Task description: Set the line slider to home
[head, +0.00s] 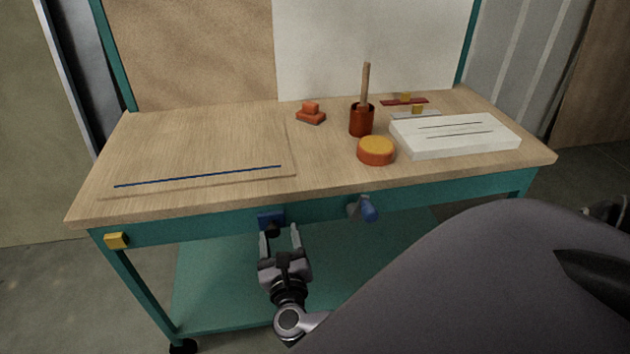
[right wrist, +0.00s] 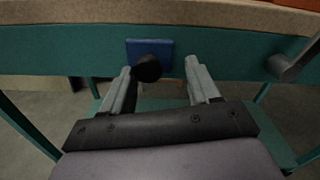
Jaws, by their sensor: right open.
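A blue plate (head: 266,216) with a dark round knob (head: 271,230) sits on the teal front rail of the workbench (head: 330,190). No label shows, so I cannot tell whether this is the line slider. My right gripper (head: 281,234) is open, just in front of and below the plate. In the right wrist view, the blue plate (right wrist: 163,50) and knob (right wrist: 147,68) appear between the open fingers of my right gripper (right wrist: 159,68). The knob is closer to the left finger; whether they touch is unclear. My left gripper is out of view.
A blue-ended handle (head: 368,209) projects from the rail on the right. A yellow block (head: 116,240) is at the left corner. A red cup (head: 361,120), an orange round tin (head: 376,150) and a white slotted box (head: 455,135) stand on top. The lower shelf looks empty.

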